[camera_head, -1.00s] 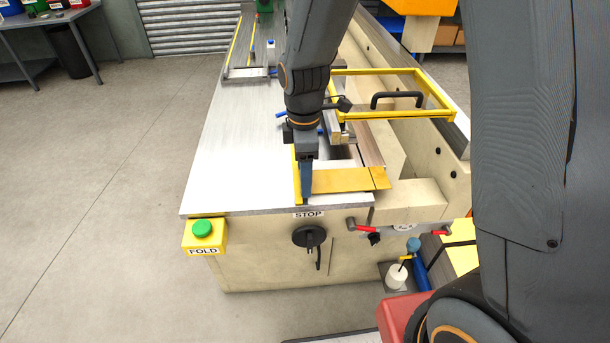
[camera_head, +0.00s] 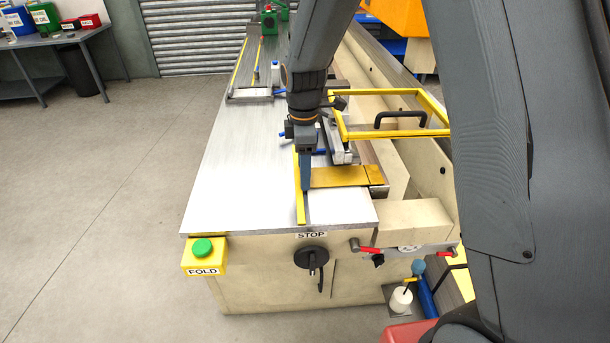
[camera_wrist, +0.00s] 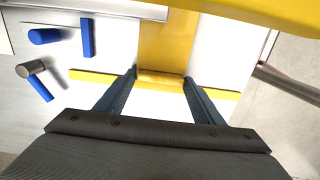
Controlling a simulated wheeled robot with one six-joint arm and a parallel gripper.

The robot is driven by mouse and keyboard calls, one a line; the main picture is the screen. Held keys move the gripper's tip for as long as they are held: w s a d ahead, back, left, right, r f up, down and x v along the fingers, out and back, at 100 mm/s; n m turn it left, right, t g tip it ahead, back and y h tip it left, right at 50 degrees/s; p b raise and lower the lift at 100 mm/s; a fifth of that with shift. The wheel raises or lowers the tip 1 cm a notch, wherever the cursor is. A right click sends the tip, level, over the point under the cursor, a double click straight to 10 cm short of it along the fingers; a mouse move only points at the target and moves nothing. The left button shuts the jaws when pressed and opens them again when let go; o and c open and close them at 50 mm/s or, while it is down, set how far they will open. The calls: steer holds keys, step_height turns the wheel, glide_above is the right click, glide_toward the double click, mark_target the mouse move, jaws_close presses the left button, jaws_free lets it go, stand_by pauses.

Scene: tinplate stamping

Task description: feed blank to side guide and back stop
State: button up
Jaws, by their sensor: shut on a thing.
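The blank is a flat gold strip (camera_head: 338,177) lying across the near part of the metal table; it also shows in the wrist view (camera_wrist: 168,42). My gripper (camera_head: 306,188) points down at its left end. In the wrist view my fingers (camera_wrist: 160,82) are shut on the blank's raised yellow end. A thin yellow bar (camera_head: 301,214) on the table runs past this end and shows on both sides of my fingers in the wrist view (camera_wrist: 92,76). It looks like a guide. The STOP label (camera_head: 311,235) is on the front edge. Contact with a stop cannot be told.
A yellow guard frame (camera_head: 388,134) with a black handle stands right of my arm. Blue-handled clamp parts (camera_wrist: 87,37) lie close to the fingers. A FOLD box with a green button (camera_head: 203,248) sits at the front left corner. The table's left side is clear.

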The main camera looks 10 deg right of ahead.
steer(key=shift+w+d+f+b, duration=0.1)
steer(key=shift+w+b, duration=0.25)
steer(key=shift+w, duration=1.3)
steer(key=shift+w+f+b, duration=0.1)
steer(key=shift+w+b, duration=0.2)
steer(key=shift+w, duration=1.35)
steer(key=shift+s+f+p, duration=0.15)
steer(key=shift+f+p, duration=0.05)
steer(key=shift+p, duration=0.2)
stand_by(1.6)
steer(key=o, duration=1.1)
steer(key=shift+w+f, duration=0.1)
steer(key=shift+w, duration=0.1)
steer(key=shift+o, duration=0.2)
steer(key=shift+s, duration=0.1)
step_height(320, 180, up, 9)
steer(key=b, duration=0.1)
steer(key=shift+w+b, duration=0.3)
steer(key=shift+f, duration=0.1)
